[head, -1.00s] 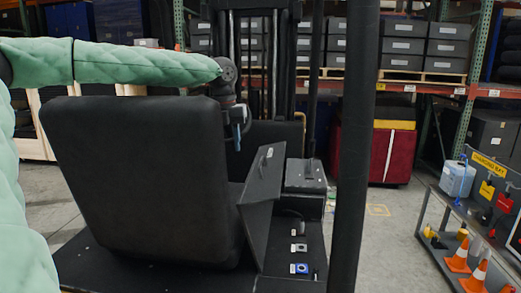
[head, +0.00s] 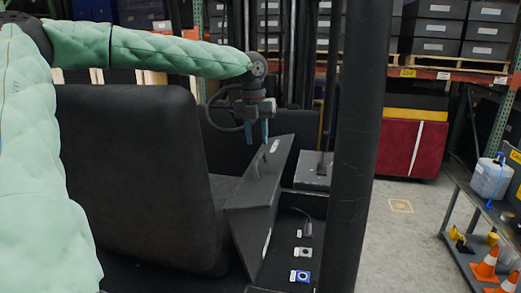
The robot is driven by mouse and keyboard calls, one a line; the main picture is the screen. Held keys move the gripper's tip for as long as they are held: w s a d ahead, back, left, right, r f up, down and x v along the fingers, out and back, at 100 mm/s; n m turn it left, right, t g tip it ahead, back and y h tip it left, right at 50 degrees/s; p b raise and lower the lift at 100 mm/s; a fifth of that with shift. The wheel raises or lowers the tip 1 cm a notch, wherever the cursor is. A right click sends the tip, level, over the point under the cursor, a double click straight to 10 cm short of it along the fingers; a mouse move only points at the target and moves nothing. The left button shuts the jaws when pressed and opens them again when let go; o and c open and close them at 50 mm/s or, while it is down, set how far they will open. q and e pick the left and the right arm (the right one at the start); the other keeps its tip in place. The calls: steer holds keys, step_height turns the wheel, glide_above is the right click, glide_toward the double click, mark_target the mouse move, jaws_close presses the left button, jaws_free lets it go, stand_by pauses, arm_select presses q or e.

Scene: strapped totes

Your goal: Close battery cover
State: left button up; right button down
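The battery cover (head: 252,203) is a dark panel standing raised and tilted beside the seat, over the open battery compartment (head: 285,240). Small light marks and what looks like a handle show near its upper part. My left gripper (head: 257,133) points down with its two blue fingers apart. It hangs just above and behind the cover's upper edge, apparently empty. I cannot tell whether a fingertip touches the cover. In the compartment lie a grey connector (head: 305,228) and a blue-framed socket (head: 299,277). My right gripper is not in view.
The black seat (head: 130,170) stands left of the cover. A dark upright post (head: 347,150) rises close on the right. A grey box (head: 313,172) sits behind the compartment. A cart (head: 470,220) with cones stands far right; clear floor lies between.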

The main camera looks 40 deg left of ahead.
mark_target(261, 156)
arm_select(q)
steer(key=f, duration=0.2)
steer(key=w+f, duration=0.1)
steer(key=f, duration=0.2)
steer(key=shift+d, duration=0.2)
steer(key=shift+s+r, duration=0.15)
steer(key=shift+s, duration=0.3)
steer(key=shift+w, duration=0.2)
jaws_close()
